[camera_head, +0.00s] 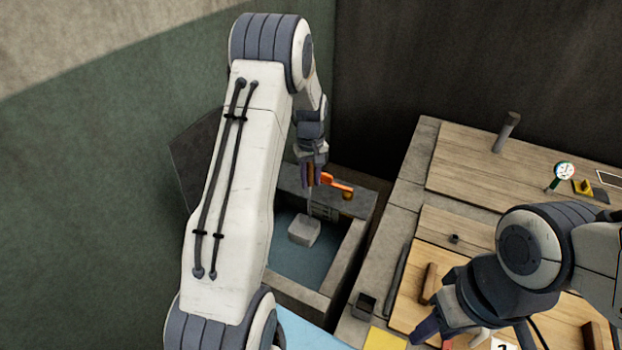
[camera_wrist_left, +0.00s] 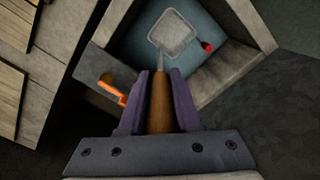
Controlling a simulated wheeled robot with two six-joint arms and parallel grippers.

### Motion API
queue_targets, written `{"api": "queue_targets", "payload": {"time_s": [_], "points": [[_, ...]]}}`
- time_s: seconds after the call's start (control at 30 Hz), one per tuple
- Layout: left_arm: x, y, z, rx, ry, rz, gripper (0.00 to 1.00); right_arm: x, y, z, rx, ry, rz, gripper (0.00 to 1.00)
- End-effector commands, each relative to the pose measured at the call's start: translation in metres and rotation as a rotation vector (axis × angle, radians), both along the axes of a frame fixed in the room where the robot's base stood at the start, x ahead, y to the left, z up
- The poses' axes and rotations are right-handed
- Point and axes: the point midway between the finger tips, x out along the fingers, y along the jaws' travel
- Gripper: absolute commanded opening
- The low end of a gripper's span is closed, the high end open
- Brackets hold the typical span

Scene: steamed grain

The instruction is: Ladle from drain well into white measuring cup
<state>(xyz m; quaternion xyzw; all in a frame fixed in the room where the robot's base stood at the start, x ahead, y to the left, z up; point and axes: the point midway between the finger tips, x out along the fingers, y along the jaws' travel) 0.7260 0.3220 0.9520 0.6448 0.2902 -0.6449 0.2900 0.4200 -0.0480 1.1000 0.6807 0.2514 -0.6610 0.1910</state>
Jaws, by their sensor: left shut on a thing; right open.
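My left gripper (camera_head: 314,178) is shut on the brown wooden handle (camera_wrist_left: 160,103) of the ladle, in the left wrist view. The ladle's pale square head (camera_head: 304,231) hangs over the drain well (camera_head: 352,250), which holds blue-grey water. It also shows in the left wrist view (camera_wrist_left: 175,34). I cannot tell whether the head touches the water. My right gripper (camera_head: 476,334) is open at the lower right, over the wooden worktop. A whitish object partly shows between its fingers at the picture's bottom edge; I cannot tell if it is the white measuring cup.
An orange lever (camera_head: 336,182) sits on the well's back ledge, close to my left gripper. A small red object (camera_wrist_left: 207,47) lies in the well.

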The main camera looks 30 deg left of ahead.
Motion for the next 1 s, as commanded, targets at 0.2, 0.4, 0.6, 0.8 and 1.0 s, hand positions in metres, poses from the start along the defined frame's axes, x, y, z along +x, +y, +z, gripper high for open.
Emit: {"api": "queue_targets", "payload": {"time_s": [0.2, 0.4, 0.6, 0.8, 1.0], "points": [[-0.001, 0.0, -0.033, 0.0, 0.001, -0.001, 0.0, 0.0, 0.0, -0.028, 0.0, 0.0, 0.0, 0.45], [0.0, 0.0, -0.057, 0.0, 0.0, -0.002, 0.0, 0.0, 0.0, -0.047, 0.0, 0.0, 0.0, 0.45], [0.0, 0.0, -0.081, 0.0, 0.0, -0.002, 0.0, 0.0, 0.0, -0.066, 0.0, 0.0, 0.0, 0.45], [-0.001, 0.0, -0.105, 0.0, 0.0, -0.002, 0.0, 0.0, 0.0, -0.086, 0.0, 0.0, 0.0, 0.45], [0.0, 0.0, -0.129, 0.0, 0.0, -0.002, 0.0, 0.0, 0.0, -0.106, 0.0, 0.0, 0.0, 0.45]]}}
